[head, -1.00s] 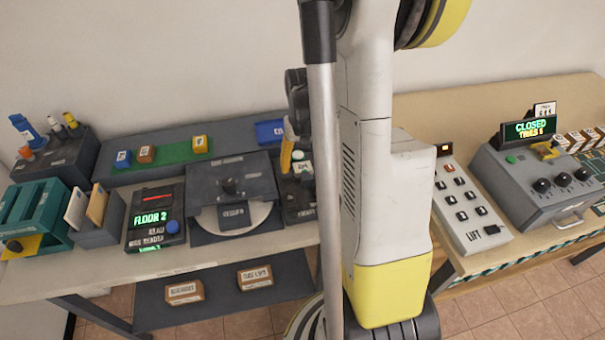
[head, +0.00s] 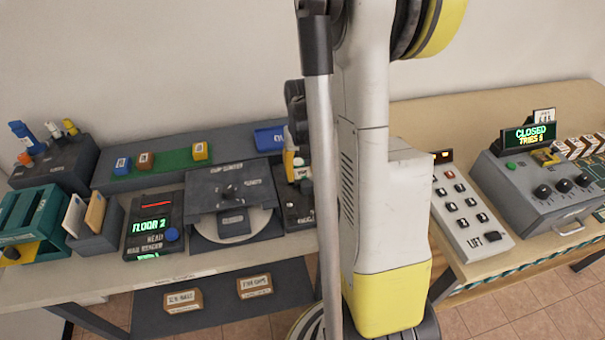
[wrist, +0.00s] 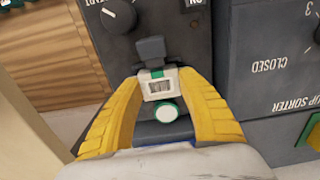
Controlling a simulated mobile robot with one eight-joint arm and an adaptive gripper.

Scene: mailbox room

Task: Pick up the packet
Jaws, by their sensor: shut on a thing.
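My gripper (wrist: 161,84) shows in the wrist view with its two yellow fingers closed in on a small white packet (wrist: 162,90). The packet has a barcode label and a green band across its top edge. A white round piece with a green rim lies just below it, between the fingers. A dark block stands directly behind it. In the head view the gripper (head: 290,163) is small and partly hidden by my arm, over a dark device (head: 297,210) at the table's right end. I cannot tell whether the packet is clear of the device.
A turntable sorter (head: 228,180) stands left of my gripper, with a blue tray (head: 270,137) behind. A Floor 2 reader (head: 153,225) stands farther left. A lift panel (head: 470,213) stands on the right table. My arm blocks the middle of the head view.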

